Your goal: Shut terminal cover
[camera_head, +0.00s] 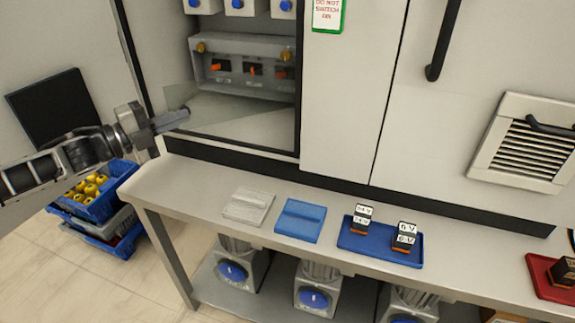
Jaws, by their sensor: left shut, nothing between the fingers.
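The terminal cover (228,105) looks like a clear, see-through flap below the grey terminal box (240,62) inside the open cabinet. It stands out from the box at a tilt, and its faint edges are hard to trace. The box shows orange switches and brass knobs on its front. My left gripper (184,113) comes in from the left and is shut and empty. Its tips are at the left part of the cover; I cannot tell whether they touch it. My right gripper is not in view.
A bench (180,185) runs below the cabinet, holding a white block (248,206), a blue block (300,220) and a blue tray (350,240) with two labelled parts. A red tray (540,283) is at right. Blue crates (112,204) stand on the floor at left.

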